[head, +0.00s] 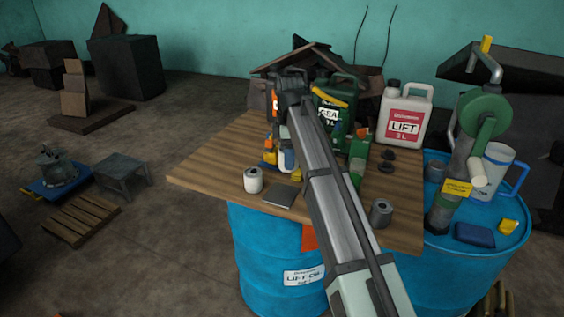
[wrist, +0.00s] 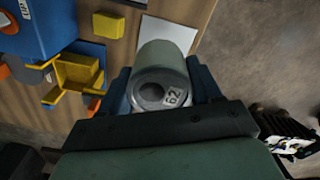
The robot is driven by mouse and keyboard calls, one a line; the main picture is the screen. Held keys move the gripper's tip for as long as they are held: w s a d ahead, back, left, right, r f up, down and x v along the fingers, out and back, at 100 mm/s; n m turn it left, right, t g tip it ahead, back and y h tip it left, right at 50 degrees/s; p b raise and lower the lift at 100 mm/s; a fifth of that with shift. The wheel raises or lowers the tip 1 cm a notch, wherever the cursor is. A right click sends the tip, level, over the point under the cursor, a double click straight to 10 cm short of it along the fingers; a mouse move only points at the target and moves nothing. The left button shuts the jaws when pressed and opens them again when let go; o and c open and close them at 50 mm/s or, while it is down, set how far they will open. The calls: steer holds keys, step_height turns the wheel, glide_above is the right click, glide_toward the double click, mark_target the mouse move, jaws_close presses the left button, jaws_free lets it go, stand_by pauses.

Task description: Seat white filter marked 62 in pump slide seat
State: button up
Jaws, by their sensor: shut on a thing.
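In the wrist view my gripper (wrist: 163,92) is shut around a pale cylindrical filter (wrist: 167,70) with a dark round hole and a label reading 62. Its dark blue fingers touch the filter on both sides. In the head view my gripper (head: 285,155) is above the wooden table, mostly behind my own arm; the white shape between its fingers is partly hidden. A pump (head: 485,115) with a green round housing stands on the blue drum at right, with a yellow label low on its body. I cannot make out its slide seat clearly.
The wooden table (head: 210,165) carries a white cylinder (head: 253,180), a grey sheet (head: 283,195), a grey cylinder (head: 381,212) and a white LIFT jug (head: 405,115). A clear jug (head: 498,170) and a blue block (head: 474,235) stand on the right drum (head: 490,252), near the pump.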

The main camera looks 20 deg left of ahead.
steer(key=w+d+f, duration=0.2)
steer(key=w+d, duration=0.6)
steer(key=shift+w+d, duration=0.25)
steer(key=shift+d, duration=0.15)
steer(key=shift+f, duration=0.15)
steer(key=shift+f, duration=2.65)
steer(key=shift+f, duration=0.65)
steer(key=o, duration=1.3)
steer(key=shift+c, duration=0.2)
steer(key=shift+o, duration=0.7)
steer(key=shift+s, duration=0.1)
steer(key=shift+r, duration=0.15)
